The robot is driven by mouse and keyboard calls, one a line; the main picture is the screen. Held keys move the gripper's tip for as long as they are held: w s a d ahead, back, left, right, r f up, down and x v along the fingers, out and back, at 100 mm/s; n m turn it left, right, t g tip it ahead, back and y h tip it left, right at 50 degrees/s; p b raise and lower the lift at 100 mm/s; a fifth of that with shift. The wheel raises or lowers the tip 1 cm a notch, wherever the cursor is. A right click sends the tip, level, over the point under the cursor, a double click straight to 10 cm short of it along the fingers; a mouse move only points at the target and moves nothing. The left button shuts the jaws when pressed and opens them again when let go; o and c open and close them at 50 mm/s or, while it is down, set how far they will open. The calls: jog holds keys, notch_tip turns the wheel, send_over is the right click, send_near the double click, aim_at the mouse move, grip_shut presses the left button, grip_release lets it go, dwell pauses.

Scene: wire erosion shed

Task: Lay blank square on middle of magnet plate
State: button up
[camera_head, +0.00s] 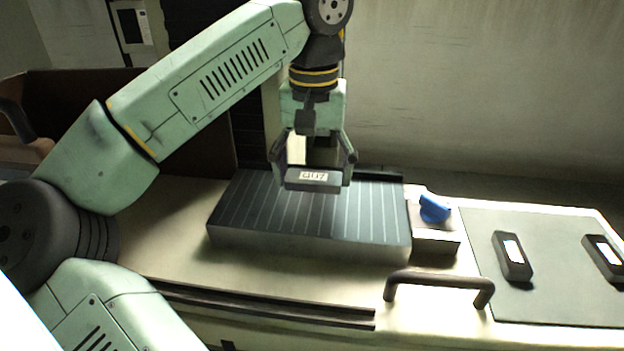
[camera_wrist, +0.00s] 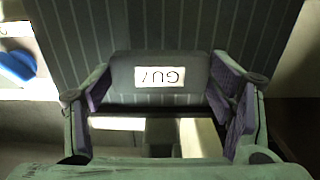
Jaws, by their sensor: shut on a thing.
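My gripper (camera_head: 314,170) is shut on a dark grey blank (camera_head: 296,184) with a white label, and points downward. The wrist view shows the blank (camera_wrist: 160,98) between the two finger pads (camera_wrist: 163,88), its lettering too coarse to read surely. The magnet plate (camera_head: 260,215) is a dark, thick slab with pale parallel lines; it also shows in the wrist view (camera_wrist: 90,30). The blank is over the plate, looks raised above it, and hides part of its back half. In the wrist view its long side runs across the plate's lines, roughly square to them.
A grey mat (camera_head: 560,290) further right bears two more dark labelled blocks (camera_head: 512,257) (camera_head: 604,258). A brown handle (camera_head: 438,281) stands up in front. The plate's front half is bare.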

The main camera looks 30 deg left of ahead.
aim_at(312, 174)
jog(key=shift+w+a+f+p, duration=0.15)
jog(key=shift+f+p, duration=0.05)
jog(key=shift+f, duration=0.7)
jog(key=shift+w+a+f+p, duration=0.1)
jog(key=shift+a+f+p, duration=0.1)
jog(key=shift+f, duration=0.65)
jog(key=shift+f, duration=0.15)
jog(key=o, duration=1.7)
jog(key=shift+c, duration=0.2)
notch_tip(312, 174, up, 12)
jog(key=p, duration=0.6)
